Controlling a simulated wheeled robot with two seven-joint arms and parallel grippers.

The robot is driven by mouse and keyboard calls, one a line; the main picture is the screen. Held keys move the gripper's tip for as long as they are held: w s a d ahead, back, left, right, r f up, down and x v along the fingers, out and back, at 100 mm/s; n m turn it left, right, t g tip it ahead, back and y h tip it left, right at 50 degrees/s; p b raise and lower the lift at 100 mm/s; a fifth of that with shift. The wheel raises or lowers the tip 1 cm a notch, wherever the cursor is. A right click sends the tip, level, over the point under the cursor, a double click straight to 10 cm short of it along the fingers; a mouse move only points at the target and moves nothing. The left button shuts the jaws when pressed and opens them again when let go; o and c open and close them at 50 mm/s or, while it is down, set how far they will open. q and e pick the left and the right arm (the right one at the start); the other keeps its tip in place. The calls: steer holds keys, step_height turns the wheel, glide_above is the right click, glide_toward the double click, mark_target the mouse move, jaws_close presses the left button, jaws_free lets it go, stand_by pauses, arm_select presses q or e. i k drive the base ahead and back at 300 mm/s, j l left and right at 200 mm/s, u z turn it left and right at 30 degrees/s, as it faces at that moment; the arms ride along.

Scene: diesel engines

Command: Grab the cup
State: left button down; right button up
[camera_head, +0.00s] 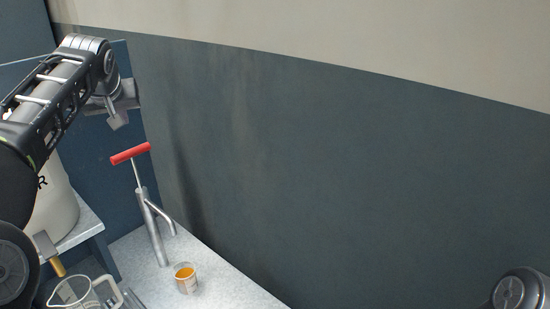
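A small clear cup (186,279) with orange contents stands upright on the light bench top, just right of the foot of a metal hand pump. A clear jug (78,291) with a handle stands at the lower left, partly cut off by the bottom edge. My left gripper (119,112) is at the upper left, above the pump's red handle and well above and left of the cup. It seems to hold nothing, but the gap between its fingers is not clear. My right gripper is out of view; only a rounded part of my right arm shows at the lower right.
The metal hand pump (152,229) with a red T-handle (131,153) rises beside the cup. A white container (54,208) stands at the left, partly behind my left arm. A dark wall (330,175) borders the bench. Bare bench top (228,281) lies right of the cup.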

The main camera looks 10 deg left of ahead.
mark_target(184, 274)
steer(key=k+l, duration=0.8)
